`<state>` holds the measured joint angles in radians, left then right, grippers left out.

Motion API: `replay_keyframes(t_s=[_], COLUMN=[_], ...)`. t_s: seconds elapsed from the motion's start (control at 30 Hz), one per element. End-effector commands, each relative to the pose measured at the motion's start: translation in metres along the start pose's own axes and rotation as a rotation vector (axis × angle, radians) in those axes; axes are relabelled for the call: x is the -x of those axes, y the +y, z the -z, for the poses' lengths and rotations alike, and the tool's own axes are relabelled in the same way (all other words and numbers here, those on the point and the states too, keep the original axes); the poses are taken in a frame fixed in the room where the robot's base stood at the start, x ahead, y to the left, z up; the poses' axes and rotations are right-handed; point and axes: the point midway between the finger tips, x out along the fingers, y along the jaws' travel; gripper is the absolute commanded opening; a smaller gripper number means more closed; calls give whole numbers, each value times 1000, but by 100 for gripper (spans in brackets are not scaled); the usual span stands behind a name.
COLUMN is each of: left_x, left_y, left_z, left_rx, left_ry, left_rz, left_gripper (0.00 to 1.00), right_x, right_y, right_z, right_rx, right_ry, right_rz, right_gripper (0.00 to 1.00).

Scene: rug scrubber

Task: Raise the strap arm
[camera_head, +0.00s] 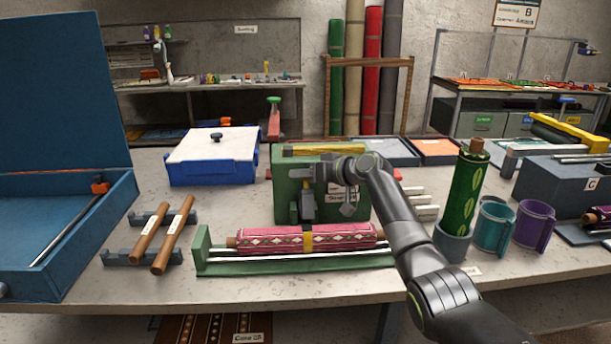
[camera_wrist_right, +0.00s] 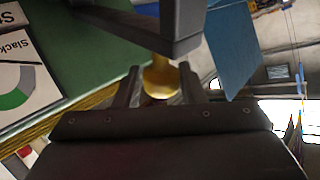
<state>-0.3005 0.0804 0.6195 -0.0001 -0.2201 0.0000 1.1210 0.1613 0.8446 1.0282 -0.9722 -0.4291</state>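A green machine (camera_head: 285,190) stands on the bench with a patterned red rug roll (camera_head: 270,240) in front of it. A yellow strap (camera_head: 308,242) crosses the roll's middle. My right gripper (camera_head: 307,212) points down in front of the machine, just above the strap. In the right wrist view, a rounded yellow part (camera_wrist_right: 161,78) lies between my right fingers (camera_wrist_right: 160,85); they stand apart, with a small gap visible. A dark grey bracket (camera_wrist_right: 180,30) is close beyond them. Which part is the strap arm is not clear; my gripper hides some of it. My left gripper is not in view.
A blue box with a white lid (camera_head: 215,155) stands behind left. Wooden rollers (camera_head: 160,240) on a rack lie left, beside an open blue case (camera_head: 100,205). A green roll (camera_head: 465,195) and cups (camera_head: 492,228) stand right. The bench front is clear.

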Motion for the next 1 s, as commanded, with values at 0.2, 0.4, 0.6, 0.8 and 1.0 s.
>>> replay_keyframes(t_s=[0.2,0.4,0.6,0.8,1.0], left_x=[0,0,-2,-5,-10], left_y=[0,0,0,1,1], left_z=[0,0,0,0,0], left_rx=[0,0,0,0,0], left_ry=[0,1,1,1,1], left_rz=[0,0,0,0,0], left_gripper=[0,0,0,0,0], right_x=[0,1,13,40,72], right_y=[0,0,1,2,2], right_z=[-1,-1,-1,-2,-2], right_rx=[-1,-1,0,2,2], right_ry=[-2,-3,-1,-1,-1], right_rz=[1,2,2,0,-1], right_gripper=[50,50,50,50,50])
